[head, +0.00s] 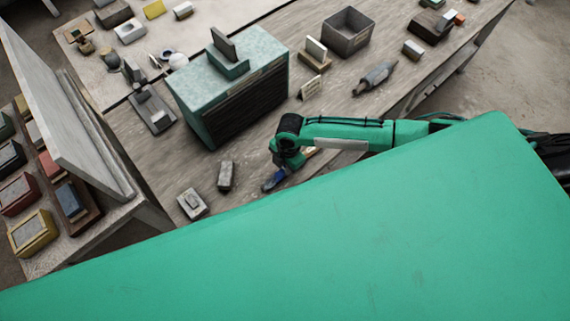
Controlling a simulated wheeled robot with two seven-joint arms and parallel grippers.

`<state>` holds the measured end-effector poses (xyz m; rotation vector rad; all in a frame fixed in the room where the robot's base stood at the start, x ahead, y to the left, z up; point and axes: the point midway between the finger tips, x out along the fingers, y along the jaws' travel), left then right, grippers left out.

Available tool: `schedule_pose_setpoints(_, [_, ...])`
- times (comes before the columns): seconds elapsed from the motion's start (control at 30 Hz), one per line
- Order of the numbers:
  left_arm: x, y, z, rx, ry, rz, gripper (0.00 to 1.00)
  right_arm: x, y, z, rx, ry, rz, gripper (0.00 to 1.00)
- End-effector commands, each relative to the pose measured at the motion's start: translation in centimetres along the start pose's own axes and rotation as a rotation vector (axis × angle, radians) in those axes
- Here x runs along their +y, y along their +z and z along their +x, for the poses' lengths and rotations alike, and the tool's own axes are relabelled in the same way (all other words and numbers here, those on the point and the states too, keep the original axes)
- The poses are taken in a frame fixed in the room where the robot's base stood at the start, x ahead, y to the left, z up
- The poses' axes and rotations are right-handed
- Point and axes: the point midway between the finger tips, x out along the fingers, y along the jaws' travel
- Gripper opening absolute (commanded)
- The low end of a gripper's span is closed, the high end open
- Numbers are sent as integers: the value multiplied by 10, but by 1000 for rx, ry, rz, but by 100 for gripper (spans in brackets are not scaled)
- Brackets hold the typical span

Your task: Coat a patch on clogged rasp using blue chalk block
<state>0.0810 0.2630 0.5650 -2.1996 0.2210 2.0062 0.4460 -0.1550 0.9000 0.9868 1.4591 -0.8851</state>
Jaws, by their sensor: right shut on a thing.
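My right arm comes in from the right, and my right gripper (279,174) is low over the wooden bench. It is shut on a small dark blue block (272,182), which looks like the blue chalk block. A small orange-tan piece (309,153) shows just behind the gripper; I cannot tell whether it is part of the clogged rasp. I cannot pick out the rasp surely, and my green body hides the near bench. Whether the blue block touches anything is too small to tell. My left gripper is not in view.
A green cabinet (198,97) stands behind the gripper. Small grey blocks (226,175) and (191,203) lie to the left. A grey spindle-shaped piece (376,77) and an open grey bin (368,40) are farther back. A side table at left holds coloured boxes (33,234).

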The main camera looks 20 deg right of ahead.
Motion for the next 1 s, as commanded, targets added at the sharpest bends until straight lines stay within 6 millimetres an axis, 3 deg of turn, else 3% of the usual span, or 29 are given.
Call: schedule_pose_setpoints(1.0, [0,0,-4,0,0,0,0,0,-16,8,-1,-1,1,0])
